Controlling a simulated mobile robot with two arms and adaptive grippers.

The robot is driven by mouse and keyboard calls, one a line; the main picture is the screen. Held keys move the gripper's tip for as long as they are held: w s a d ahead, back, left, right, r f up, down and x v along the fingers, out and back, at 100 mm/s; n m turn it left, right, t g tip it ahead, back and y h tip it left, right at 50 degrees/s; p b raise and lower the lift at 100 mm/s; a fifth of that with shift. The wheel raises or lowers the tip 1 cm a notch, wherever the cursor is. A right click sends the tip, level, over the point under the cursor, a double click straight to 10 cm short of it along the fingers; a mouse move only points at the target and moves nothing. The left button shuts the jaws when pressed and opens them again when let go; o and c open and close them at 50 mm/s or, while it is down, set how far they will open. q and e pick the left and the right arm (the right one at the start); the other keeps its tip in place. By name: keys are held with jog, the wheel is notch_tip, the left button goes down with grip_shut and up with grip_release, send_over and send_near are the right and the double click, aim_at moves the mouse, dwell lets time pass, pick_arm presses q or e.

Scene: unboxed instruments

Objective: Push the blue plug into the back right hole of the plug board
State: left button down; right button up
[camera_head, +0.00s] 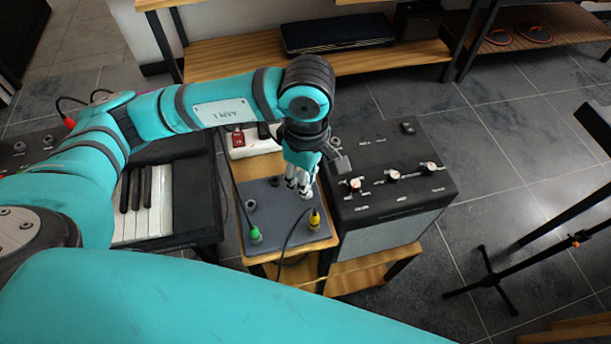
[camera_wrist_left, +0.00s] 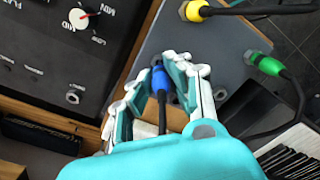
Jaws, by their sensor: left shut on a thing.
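The grey plug board (camera_head: 285,220) lies on a small wooden stand. A green plug (camera_head: 254,234) and a yellow plug (camera_head: 314,219) stand in its front part; they also show in the wrist view as a green plug (camera_wrist_left: 268,65) and a yellow plug (camera_wrist_left: 194,10). Empty holes show at its left side (camera_head: 250,205) and back (camera_head: 275,181). My left gripper (camera_head: 299,188) points down over the board's back right part, shut on the blue plug (camera_wrist_left: 159,82). The gripper hides the blue plug in the head view. I cannot tell whether its tip is in a hole. My right gripper is out of view.
A black amplifier (camera_head: 400,207) with knobs stands close on the right of the board. A keyboard (camera_head: 146,205) is on the left. A white power strip (camera_head: 255,145) with a red switch lies behind. Black cables run from the plugs.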

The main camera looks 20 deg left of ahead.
pick_arm(q)
jog(key=shift+b, duration=0.55)
dwell(0.9)
jog(key=shift+f+b, duration=0.15)
jog(key=shift+b, duration=0.25)
dwell(0.3)
jog(key=shift+f, duration=0.25)
jog(key=shift+f+b, duration=0.2)
jog(key=shift+b, duration=0.3)
jog(key=shift+f+b, duration=0.6)
jog(key=shift+b, duration=0.05)
jog(key=c, duration=1.2)
grip_release()
